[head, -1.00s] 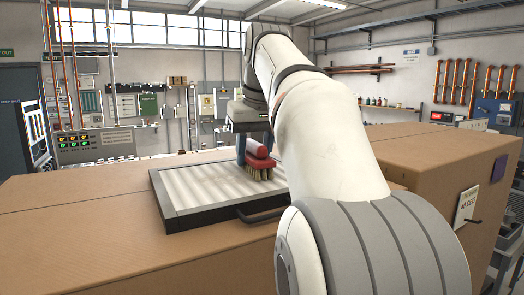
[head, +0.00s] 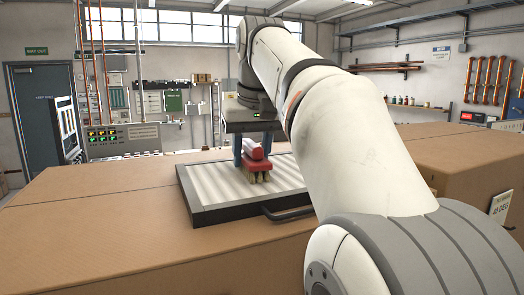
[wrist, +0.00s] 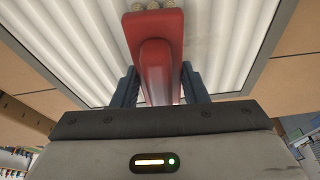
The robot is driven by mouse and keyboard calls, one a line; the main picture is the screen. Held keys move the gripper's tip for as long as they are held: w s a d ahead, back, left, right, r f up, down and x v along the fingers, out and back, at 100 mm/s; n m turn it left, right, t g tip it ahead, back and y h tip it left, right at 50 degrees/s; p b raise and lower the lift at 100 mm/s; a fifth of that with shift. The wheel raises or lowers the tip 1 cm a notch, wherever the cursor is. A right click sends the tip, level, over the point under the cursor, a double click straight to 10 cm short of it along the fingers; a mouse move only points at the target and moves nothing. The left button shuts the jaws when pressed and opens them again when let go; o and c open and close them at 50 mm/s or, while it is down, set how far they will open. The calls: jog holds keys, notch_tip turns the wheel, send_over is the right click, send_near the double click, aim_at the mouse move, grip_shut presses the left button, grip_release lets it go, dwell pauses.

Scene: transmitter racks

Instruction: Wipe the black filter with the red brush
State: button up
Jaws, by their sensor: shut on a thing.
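The filter (head: 205,214) is a flat panel with a black frame, a front handle and a white pleated face. It lies on top of a large brown box. The red brush (head: 254,163) has tan bristles and is over the middle of the pleats. Its bristles point down at the face; whether they touch it I cannot tell. My gripper (head: 252,152) is above the filter, shut on the brush between its two blue-grey fingers. In the wrist view the red brush handle (wrist: 155,60) sits between the fingers, with the white pleats behind it.
The brown box top (head: 110,205) is bare to the left of the filter. Another brown box (head: 460,165) stands at the right, partly behind my arm. Equipment panels (head: 125,138) and a door (head: 40,115) are along the far wall.

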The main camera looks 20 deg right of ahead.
jog(key=shift+w+a, duration=0.15)
jog(key=shift+a, duration=3.15)
jog(key=shift+w+f, duration=0.1)
jog(key=shift+w, duration=0.55)
jog(key=shift+d, duration=1.75)
jog(key=shift+s+d, duration=0.1)
jog(key=shift+d, duration=6.2)
